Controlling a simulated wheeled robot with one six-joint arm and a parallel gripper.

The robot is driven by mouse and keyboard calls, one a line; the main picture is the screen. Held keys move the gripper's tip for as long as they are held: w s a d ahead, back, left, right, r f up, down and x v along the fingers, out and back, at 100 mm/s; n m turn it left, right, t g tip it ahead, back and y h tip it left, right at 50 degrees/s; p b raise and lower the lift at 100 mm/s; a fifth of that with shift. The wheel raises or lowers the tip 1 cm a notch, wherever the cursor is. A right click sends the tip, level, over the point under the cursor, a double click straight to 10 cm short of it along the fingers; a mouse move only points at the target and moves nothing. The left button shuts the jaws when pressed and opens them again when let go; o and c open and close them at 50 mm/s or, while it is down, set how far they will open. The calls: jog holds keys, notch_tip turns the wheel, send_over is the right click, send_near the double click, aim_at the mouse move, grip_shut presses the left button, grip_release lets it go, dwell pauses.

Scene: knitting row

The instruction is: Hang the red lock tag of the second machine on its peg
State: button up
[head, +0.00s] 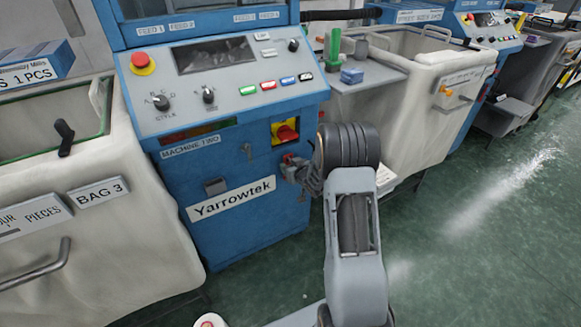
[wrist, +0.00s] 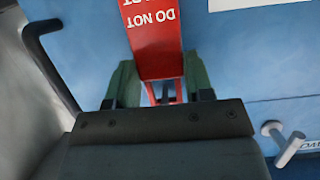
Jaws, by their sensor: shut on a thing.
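The red lock tag (wrist: 153,40) has white "DO NOT" lettering, upside down in the wrist view. My gripper (wrist: 155,88) is shut on the tag's narrower end, between its green finger pads. In the head view my gripper (head: 295,168) is in front of the blue second machine (head: 190,215), just below the red and yellow switch (head: 286,132), with a bit of red showing. A small grey peg-like fitting (head: 247,151) sticks out of the machine front, left of my gripper. It also shows in the wrist view (wrist: 285,143), apart from the tag.
The "MACHINE TWO" label (head: 190,147) is left of the fitting; the Yarrowtek plate (head: 231,198) is below. A dark bar handle (wrist: 45,60) is at left in the wrist view. Pale bins flank the machine, left (head: 130,240) and right (head: 425,110). Green floor is open at right.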

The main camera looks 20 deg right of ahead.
jog(key=o, duration=1)
jog(key=shift+o, duration=0.2)
jog(key=p+v, duration=0.2)
jog(key=v, duration=1.1)
jog(key=shift+s+p, duration=0.35)
jog(key=shift+s, duration=0.05)
jog(key=s+a+r+m+g+h+p, duration=0.1)
jog(key=s+a+r+g+h+p, duration=0.1)
jog(key=r+p, duration=0.6)
jog(key=s+a+r+g+h+p, duration=0.15)
jog(key=r+p, duration=0.25)
jog(key=r, duration=0.8)
jog(key=s+a+r+g+y+p, duration=0.1)
jog(key=s+a+r+g+p, duration=0.2)
jog(key=s+a+r+p, duration=0.2)
jog(key=s+a+r+g+y+p, duration=0.1)
jog(key=s+a+r+g+p, duration=0.2)
jog(key=s+r, duration=0.7)
jog(key=a+p, duration=0.2)
jog(key=shift+s+a+r+g, duration=0.2)
jog(key=shift+a+r+g, duration=0.1)
jog(key=shift+r+g, duration=0.05)
